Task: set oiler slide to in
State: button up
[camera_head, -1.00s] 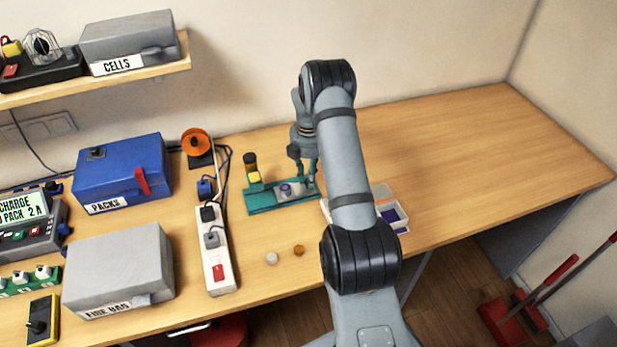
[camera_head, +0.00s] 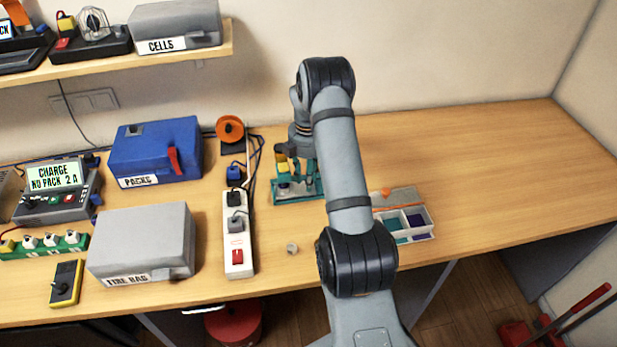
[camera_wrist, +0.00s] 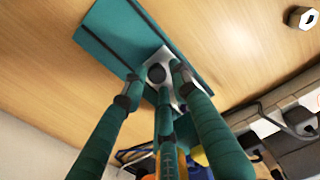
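The oiler's teal base (camera_head: 297,200) stands on the bench left of my arm, with a yellow-orange part (camera_head: 281,163) at its back. In the wrist view the teal base (camera_wrist: 115,40) carries a silver plate (camera_wrist: 160,58) with a dark round knob (camera_wrist: 156,73), which looks like the slide. My gripper (camera_wrist: 157,80) is over this plate with its fingers spread. The fingertips are close around the knob; contact cannot be told. In the head view my gripper (camera_head: 306,180) is at the oiler and hides part of it. The slide's position along its track is unclear.
A white power strip (camera_head: 237,255) stands left of the oiler, with an orange spool (camera_head: 230,129) behind it. A pale nut (camera_head: 292,249) lies in front. A divided tray (camera_head: 425,237) is right of my arm. The bench's right side is clear.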

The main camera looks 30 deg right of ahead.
jog(key=shift+o, duration=1.2)
jog(key=shift+a, duration=0.1)
notch_tip(320, 180, up, 12)
